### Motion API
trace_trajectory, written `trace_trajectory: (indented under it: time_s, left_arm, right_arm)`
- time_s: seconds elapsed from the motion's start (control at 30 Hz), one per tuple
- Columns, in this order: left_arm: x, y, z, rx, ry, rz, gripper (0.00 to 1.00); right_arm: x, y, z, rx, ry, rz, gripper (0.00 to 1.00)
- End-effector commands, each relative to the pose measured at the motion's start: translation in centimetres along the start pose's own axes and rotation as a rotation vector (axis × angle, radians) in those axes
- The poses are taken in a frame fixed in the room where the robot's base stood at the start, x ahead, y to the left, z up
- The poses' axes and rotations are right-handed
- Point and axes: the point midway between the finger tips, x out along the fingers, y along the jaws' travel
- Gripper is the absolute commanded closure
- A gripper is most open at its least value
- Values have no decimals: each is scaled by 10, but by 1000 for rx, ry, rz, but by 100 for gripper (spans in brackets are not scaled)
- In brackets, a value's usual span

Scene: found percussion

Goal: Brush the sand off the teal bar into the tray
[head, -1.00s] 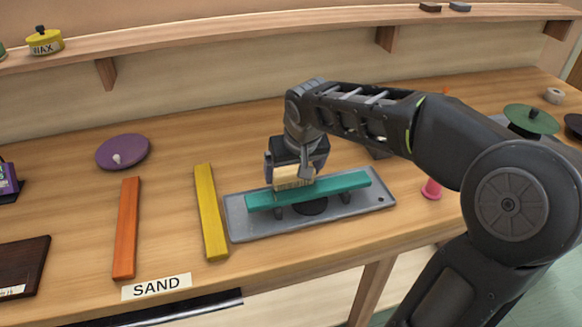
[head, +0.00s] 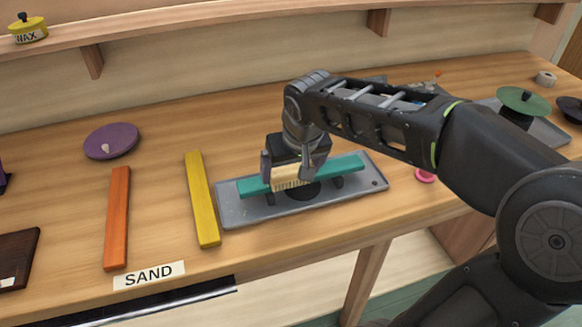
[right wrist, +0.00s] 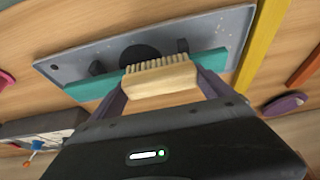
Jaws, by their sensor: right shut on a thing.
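The teal bar (head: 347,165) lies across dark supports above the grey metal tray (head: 240,211). It also shows in the right wrist view (right wrist: 92,86). My right gripper (head: 292,172) is shut on a pale wooden brush (right wrist: 160,82) and holds it at the middle of the bar. The bristles point toward the bar and tray; whether they touch the bar I cannot tell. Pale specks (right wrist: 207,33) show on the tray. A dark round patch (right wrist: 150,50) is on the tray under the bar. My left gripper is out of view.
A yellow bar (head: 202,200) and an orange bar (head: 117,218) lie left of the tray. A purple disc (head: 112,141) lies behind them. A SAND label (head: 149,275) is at the front edge. A pink object (head: 425,176) and a green disc (head: 523,101) are to the right.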

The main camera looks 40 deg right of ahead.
Motion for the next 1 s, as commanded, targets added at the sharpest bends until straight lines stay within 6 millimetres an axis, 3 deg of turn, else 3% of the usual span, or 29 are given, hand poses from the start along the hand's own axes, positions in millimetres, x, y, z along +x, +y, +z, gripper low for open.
trace_trajectory:
  time_s: [0.47,0.87,1.0]
  left_arm:
    - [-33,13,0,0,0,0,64]
    - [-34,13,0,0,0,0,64]
    - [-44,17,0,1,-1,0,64]
  right_arm:
    - [-44,0,-19,0,1,0,51]
    - [-47,0,-20,0,0,0,51]
    - [-52,-2,-22,-5,-1,-2,51]
